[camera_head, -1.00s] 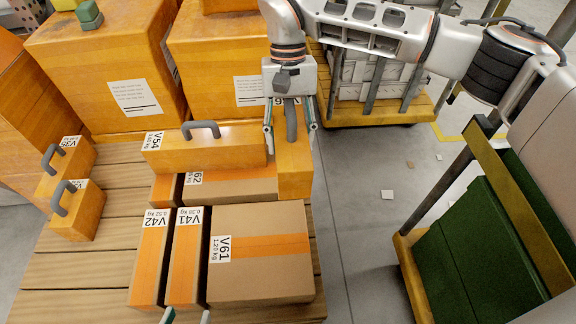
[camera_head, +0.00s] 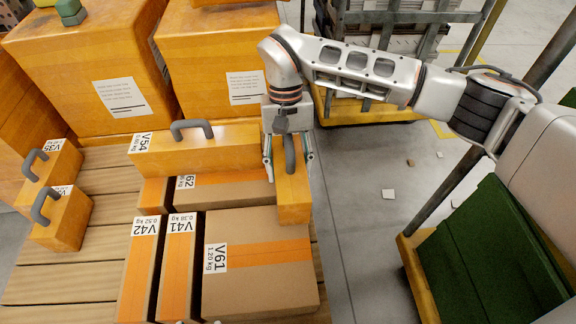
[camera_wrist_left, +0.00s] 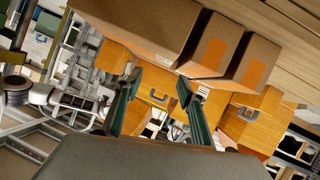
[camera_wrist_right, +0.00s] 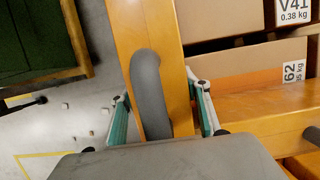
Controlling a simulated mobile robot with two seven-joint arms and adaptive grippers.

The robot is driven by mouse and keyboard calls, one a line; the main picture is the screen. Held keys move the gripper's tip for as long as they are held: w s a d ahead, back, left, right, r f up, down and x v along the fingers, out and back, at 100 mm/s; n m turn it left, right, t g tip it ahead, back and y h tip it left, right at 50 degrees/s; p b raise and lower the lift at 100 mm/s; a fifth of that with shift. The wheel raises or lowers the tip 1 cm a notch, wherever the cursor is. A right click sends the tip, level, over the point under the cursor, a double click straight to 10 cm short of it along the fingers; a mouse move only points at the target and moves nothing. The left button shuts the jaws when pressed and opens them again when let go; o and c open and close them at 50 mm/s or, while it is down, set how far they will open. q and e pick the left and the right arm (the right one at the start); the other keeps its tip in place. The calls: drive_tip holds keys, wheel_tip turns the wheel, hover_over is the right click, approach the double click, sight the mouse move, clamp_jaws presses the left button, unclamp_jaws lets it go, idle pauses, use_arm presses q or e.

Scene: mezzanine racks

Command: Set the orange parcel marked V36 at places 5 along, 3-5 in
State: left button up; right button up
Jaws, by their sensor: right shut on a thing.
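My right gripper (camera_head: 288,163) is shut on the grey handle of an orange parcel (camera_head: 295,205) at the right end of the pallet's stack. No marking on this parcel is readable now. In the right wrist view the handle (camera_wrist_right: 150,95) stands between the fingers, and the parcel (camera_wrist_right: 165,28) lies alongside cardboard box 62 (camera_wrist_right: 250,68). In the head view the parcel is right of orange parcel V54 (camera_head: 200,150) and behind box V61 (camera_head: 260,255); whether it rests on anything is unclear. My left gripper (camera_wrist_left: 160,82) is open and empty, its fingers apart.
Boxes V42 (camera_head: 138,270) and V41 (camera_head: 178,270) stand left of V61. Two handled orange parcels, one marked V35 (camera_head: 48,170), sit on the wooden slats (camera_head: 95,265) at left. Large orange crates (camera_head: 95,70) stand behind. A green-loaded cart (camera_head: 490,250) stands right, across bare floor.

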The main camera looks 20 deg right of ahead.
use_arm(q)
drive_tip(key=shift+a, duration=0.1)
use_arm(e)
drive_tip(key=o, duration=1.7)
drive_tip(key=shift+c, duration=0.2)
use_arm(q)
drive_tip(key=shift+a+f, duration=0.1)
drive_tip(key=shift+a, duration=0.05)
use_arm(e)
drive_tip(key=shift+o, duration=0.2)
drive_tip(key=p+v, duration=0.1)
drive_tip(key=v, duration=0.7)
drive_tip(key=shift+r+p, duration=0.15)
drive_tip(key=shift+p, duration=0.25)
drive_tip(key=v, duration=0.3)
drive_tip(key=shift+r, duration=0.1)
drive_tip(key=shift+w+r+p, duration=0.15)
drive_tip(key=shift+r+p, duration=0.15)
use_arm(q)
drive_tip(key=a+m, duration=0.2)
drive_tip(key=shift+a+f+g+y, duration=0.2)
drive_tip(key=shift+a+g+y, duration=0.1)
drive_tip(key=shift+y, duration=0.1)
